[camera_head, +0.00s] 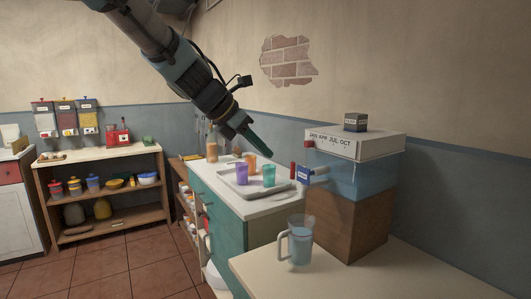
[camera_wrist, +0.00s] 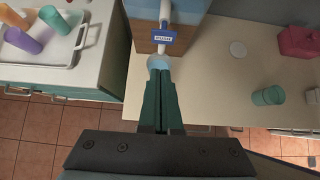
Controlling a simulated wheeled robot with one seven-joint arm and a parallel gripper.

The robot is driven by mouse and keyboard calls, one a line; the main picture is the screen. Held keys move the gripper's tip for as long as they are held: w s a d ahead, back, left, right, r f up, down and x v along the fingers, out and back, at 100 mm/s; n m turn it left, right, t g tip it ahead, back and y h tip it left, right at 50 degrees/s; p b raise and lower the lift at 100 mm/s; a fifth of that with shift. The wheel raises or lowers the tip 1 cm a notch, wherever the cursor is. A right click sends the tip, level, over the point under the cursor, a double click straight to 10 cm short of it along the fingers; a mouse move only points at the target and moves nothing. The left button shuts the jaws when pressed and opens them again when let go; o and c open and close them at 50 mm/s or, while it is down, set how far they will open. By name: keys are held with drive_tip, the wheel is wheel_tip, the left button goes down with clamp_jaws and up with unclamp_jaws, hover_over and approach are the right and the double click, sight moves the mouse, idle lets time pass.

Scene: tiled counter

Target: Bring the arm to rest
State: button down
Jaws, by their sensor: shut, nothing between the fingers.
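My gripper (camera_head: 266,153) hangs from the arm above the counter, its green fingers pointing down and to the right. It is shut and empty, in the air near the tray of cups and left of the dispenser. In the wrist view the shut fingers (camera_wrist: 160,78) point at the dispenser's tap, with a pale blue round rim just beyond their tips. The clear jug (camera_head: 299,242) stands upright on the near counter in front of the dispenser.
The dispenser (camera_head: 358,182) has a wooden base and a blue push label (camera_head: 304,174). A grey tray (camera_head: 230,190) with a purple cup (camera_head: 242,173), an orange cup (camera_head: 250,161) and a green cup (camera_head: 269,175) sits on the teal cabinet. Shelves (camera_head: 100,165) stand left; floor is clear.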

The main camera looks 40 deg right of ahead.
idle(0.3)
drive_tip(key=w+a+f+m+t+y, duration=0.1)
drive_tip(key=w+a+f+m, duration=0.1)
drive_tip(key=a+f, duration=0.35)
drive_tip(key=w+a+f+m+y, duration=0.2)
drive_tip(key=w+a+m, duration=0.1)
drive_tip(key=a, duration=0.5)
drive_tip(key=w+a+f+m+t+y, duration=0.1)
drive_tip(key=w+a+f+m, duration=0.1)
drive_tip(key=a+f, duration=0.35)
drive_tip(key=s+a+f+m+y, duration=0.1)
drive_tip(key=a+m, duration=0.3)
drive_tip(key=a, duration=0.4)
drive_tip(key=s+a+f+m+y, duration=0.2)
drive_tip(key=a+f+m, duration=0.1)
drive_tip(key=a, duration=0.5)
drive_tip(key=s+a+f+m+y, duration=0.1)
drive_tip(key=a+m, duration=0.3)
drive_tip(key=a, duration=0.4)
drive_tip(key=shift+s+a+f+m+y, duration=0.3)
drive_tip(key=shift+s+f+y, duration=0.1)
drive_tip(key=shift+s+f, duration=0.45)
